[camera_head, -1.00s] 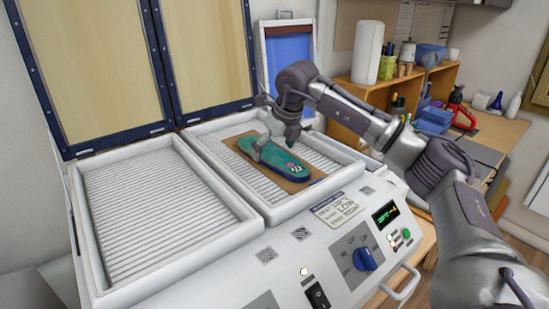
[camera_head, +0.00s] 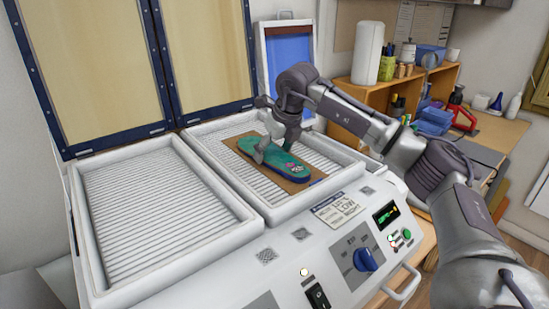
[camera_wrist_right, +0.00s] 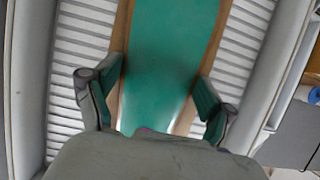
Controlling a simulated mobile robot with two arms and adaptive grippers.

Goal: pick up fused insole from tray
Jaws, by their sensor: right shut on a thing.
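The fused insole (camera_head: 290,166) is green-teal with a printed mark near its front end. It lies on a brown board (camera_head: 240,147) on the right ribbed tray (camera_head: 325,152). My right gripper (camera_head: 275,149) is down over the insole, shut on it across its width. In the right wrist view my gripper's fingers (camera_wrist_right: 152,98) stand on either side of the green insole (camera_wrist_right: 172,45), with the board's brown edges beyond it. The gripper body hides the insole's near part there. The insole still appears to lie flat on the board. My left gripper is not in view.
An empty ribbed tray (camera_head: 150,205) is on the left, with raised lids (camera_head: 95,60) behind. The front panel has a blue knob (camera_head: 365,259) and a display (camera_head: 386,215). A wooden shelf (camera_head: 345,112) with bottles and tools stands at the back right.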

